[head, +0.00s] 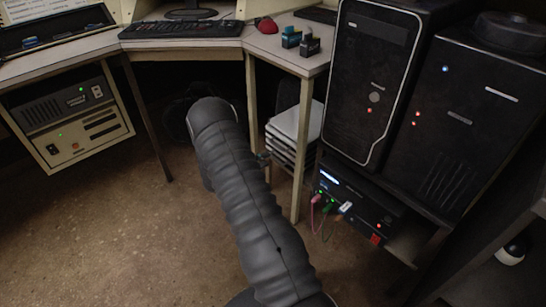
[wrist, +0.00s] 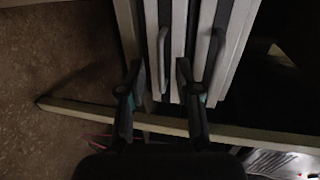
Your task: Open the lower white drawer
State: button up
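A stack of white drawers (head: 293,128) stands under the desk, right of my arm in the head view. In the wrist view the drawers appear turned on their side, with the floor at left. The lower white drawer (wrist: 151,30) is the left one and has a curved grey handle (wrist: 162,58). The upper white drawer (wrist: 232,45) has a similar handle (wrist: 213,52). My gripper (wrist: 158,70) is open, its fingertips on either side of the lower handle in the picture. Contact and depth cannot be told. In the head view my arm mostly hides the gripper.
A desk leg (head: 302,150) stands close beside the drawers; a pale bar (wrist: 85,112) crosses behind the fingers in the wrist view. Black computer towers (head: 372,75) and a cabled box (head: 358,203) are at right. Brown floor (head: 120,235) is clear at left.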

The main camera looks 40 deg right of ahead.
jog(key=shift+x, duration=2.6)
grip_shut()
